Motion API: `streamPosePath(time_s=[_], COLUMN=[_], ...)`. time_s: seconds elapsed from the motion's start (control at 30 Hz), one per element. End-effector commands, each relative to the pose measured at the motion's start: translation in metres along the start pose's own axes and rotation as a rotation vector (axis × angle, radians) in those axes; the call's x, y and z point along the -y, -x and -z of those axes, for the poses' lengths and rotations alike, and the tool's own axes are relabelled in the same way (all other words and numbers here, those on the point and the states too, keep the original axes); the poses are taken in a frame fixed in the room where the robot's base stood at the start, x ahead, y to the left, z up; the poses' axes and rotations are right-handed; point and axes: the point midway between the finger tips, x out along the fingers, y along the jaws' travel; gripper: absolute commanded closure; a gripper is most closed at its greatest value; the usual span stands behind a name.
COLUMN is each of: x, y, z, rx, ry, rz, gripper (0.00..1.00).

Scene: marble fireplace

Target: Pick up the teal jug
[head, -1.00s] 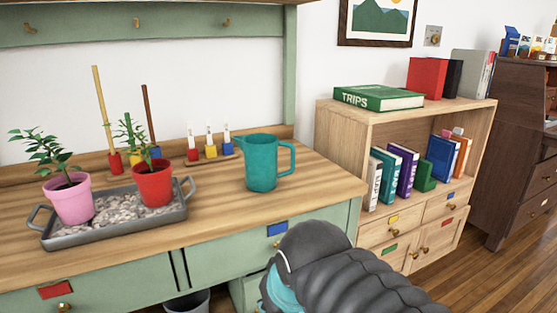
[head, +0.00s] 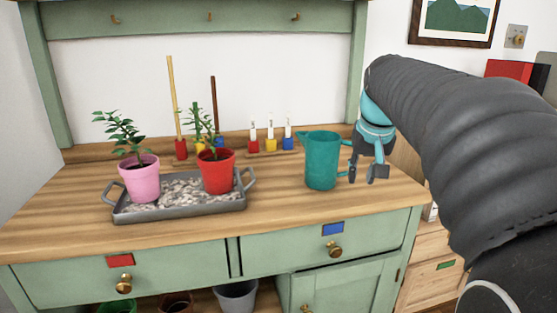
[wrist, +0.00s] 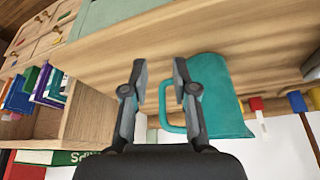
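The teal jug (head: 321,162) stands upright on the wooden bench top, right of the plant tray, its handle facing right. My gripper (head: 366,173) is just right of the jug with its fingers pointing down, close to the handle. In the wrist view the jug (wrist: 222,98) is right of my gripper (wrist: 159,76). The two fingers are apart, and the handle shows in the gap between them, partly behind the right finger. I cannot tell whether the fingers touch it.
The grey tray (head: 182,212) holds a pink pot (head: 139,181) and a red pot (head: 216,174). Small coloured holders (head: 270,144) stand behind the jug. The bench top (head: 280,212) is clear in front. A bookshelf (wrist: 84,118) shows left in the wrist view.

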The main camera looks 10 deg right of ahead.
Motion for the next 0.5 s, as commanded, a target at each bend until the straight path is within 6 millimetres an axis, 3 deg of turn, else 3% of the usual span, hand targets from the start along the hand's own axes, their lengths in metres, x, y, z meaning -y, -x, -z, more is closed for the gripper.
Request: streamPosePath(time_s=[0.1,0.5], x=[0.001,0.002], y=[-0.006,-0.018], z=[0.017,0.045], rx=[0.0,0.001], ry=[0.0,0.0], rz=[0.0,0.0], gripper=[0.72,0.72])
